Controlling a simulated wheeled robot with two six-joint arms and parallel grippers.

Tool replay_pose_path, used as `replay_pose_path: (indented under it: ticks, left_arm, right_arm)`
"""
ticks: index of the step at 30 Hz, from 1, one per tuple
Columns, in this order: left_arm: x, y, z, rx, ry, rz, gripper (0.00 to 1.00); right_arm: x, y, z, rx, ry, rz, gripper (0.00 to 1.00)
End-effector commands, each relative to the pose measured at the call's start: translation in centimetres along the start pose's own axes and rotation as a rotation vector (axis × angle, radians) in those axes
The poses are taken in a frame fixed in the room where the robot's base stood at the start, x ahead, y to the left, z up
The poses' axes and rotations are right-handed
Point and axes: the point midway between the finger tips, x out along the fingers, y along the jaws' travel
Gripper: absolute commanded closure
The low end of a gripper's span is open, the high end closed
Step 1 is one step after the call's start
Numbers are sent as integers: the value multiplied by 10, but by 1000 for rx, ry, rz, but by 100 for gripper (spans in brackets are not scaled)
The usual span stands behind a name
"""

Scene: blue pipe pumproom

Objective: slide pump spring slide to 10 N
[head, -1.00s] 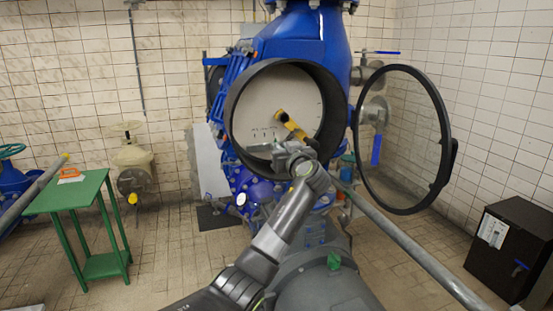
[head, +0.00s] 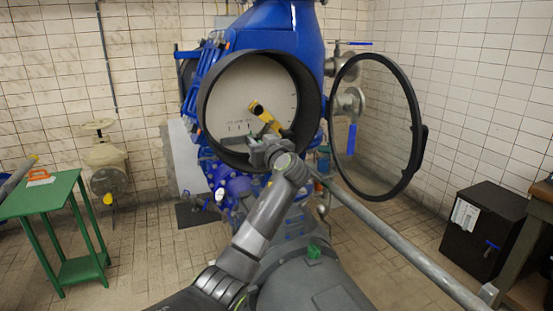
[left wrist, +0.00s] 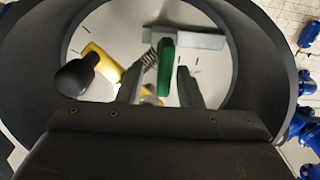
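The round black housing (head: 203,125) with a pale dial face (head: 232,92) stands open ahead. In the left wrist view, a green block (left wrist: 166,68), perhaps the slide's grip, shows on the face beside a coil spring (left wrist: 150,72). A yellow lever (head: 263,114) with a black knob (left wrist: 75,79) is to their left. My left gripper (left wrist: 160,88) is at the housing's lower opening. Its fingers are apart, with the green block seen between them; contact is not clear. Scale marks show, but their numbers are unreadable. My right gripper is out of view.
The round glass door (head: 415,130) is swung open to the right. A grey pipe (head: 400,243) slants across the lower right. A green table (head: 55,192) is at left and a black box (head: 475,240) at right. A grey bracket (left wrist: 195,38) is beside the green block.

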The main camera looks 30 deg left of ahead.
Motion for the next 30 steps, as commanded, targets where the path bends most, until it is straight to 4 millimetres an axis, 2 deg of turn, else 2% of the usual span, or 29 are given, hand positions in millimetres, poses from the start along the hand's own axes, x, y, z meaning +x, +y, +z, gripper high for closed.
replay_pose_path:
  ticks: [8, 18, 24, 30]
  left_arm:
    - [-52, 1, 5, -5, -2, 5, 67]
    - [-129, 2, 5, -5, -4, 6, 67]
    - [-153, 2, 2, -3, -2, 4, 67]
    - [-161, 1, 1, 0, -2, 2, 67]
  right_arm:
    - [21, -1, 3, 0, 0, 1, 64]
    - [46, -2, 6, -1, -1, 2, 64]
    - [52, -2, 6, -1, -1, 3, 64]
    - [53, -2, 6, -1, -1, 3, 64]
